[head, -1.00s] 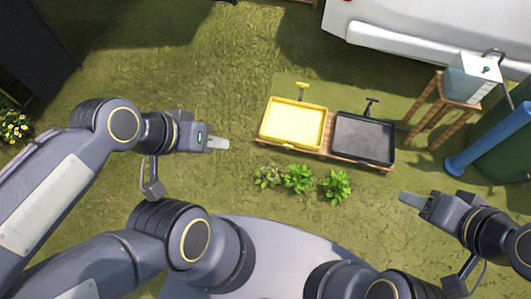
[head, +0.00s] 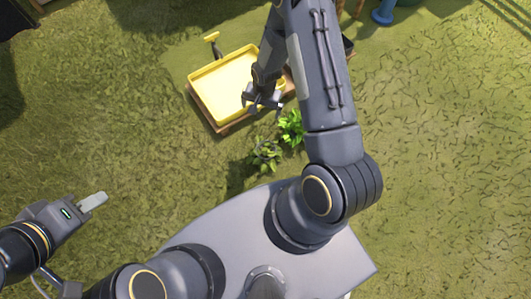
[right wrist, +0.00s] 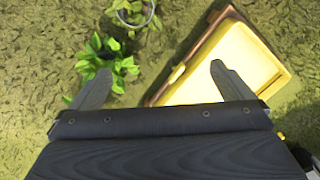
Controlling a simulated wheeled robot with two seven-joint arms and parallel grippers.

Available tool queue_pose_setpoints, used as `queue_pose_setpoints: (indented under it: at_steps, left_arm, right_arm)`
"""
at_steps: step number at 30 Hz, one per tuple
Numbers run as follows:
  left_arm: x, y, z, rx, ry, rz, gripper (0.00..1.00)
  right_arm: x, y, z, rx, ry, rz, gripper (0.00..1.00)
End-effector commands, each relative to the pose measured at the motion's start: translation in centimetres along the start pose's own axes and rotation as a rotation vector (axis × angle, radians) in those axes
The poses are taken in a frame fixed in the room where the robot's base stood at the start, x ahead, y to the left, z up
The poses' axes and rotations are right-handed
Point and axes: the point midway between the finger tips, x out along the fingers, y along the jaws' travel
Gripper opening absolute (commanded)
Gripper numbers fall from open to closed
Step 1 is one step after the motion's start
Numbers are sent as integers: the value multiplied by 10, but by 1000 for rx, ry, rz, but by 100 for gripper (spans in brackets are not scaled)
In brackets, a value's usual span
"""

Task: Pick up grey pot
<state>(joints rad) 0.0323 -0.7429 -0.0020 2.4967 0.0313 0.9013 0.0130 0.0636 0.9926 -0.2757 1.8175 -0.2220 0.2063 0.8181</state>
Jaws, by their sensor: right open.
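I cannot make out a grey pot for certain in the head view. In the right wrist view a thin grey ring (right wrist: 118,14) circles a leafy plant near the top edge; I cannot tell whether it is the pot's rim. My right gripper (head: 262,104) is open over the near edge of the yellow tray and the plants. In the right wrist view its spread fingers (right wrist: 160,70) have nothing between them. My left gripper (head: 92,202) is at the lower left over grass, seen side-on, so its jaw opening does not show.
The yellow tray (head: 222,84) stands on a wooden base. My right arm hides most of the dark tray (head: 348,45) beside it. Green plants (head: 291,127) grow in front. A blue object (head: 383,14) stands at the top. Grass to the right is clear.

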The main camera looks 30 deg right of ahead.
Motion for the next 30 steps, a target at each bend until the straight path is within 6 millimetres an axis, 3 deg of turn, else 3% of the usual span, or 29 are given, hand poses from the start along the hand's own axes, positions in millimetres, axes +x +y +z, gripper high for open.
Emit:
queue_pose_setpoints:
  at_steps: [1, 3, 6, 9, 15, 22, 30]
  left_arm:
    - [27, -12, 14, 0, 0, 0, 36]
    - [41, -19, 21, 0, 0, 0, 36]
    - [55, -25, 28, 0, 0, 0, 36]
    - [62, -28, 31, 0, 0, 0, 36]
    - [70, -32, 35, 0, 0, 0, 36]
    - [79, -36, 40, 0, 0, 0, 36]
    - [101, -46, 51, 0, 0, 0, 36]
  right_arm:
    - [65, 10, 9, 5, -11, 31, 100]
    - [116, 19, 19, 16, -13, 56, 100]
    - [169, 30, 32, 24, -16, 78, 100]
    - [199, 38, 41, 28, -18, 91, 100]
    - [228, 44, 47, 31, -19, 97, 100]
    - [247, 48, 46, 32, -20, 97, 100]
    - [286, 57, 44, 30, -21, 97, 100]
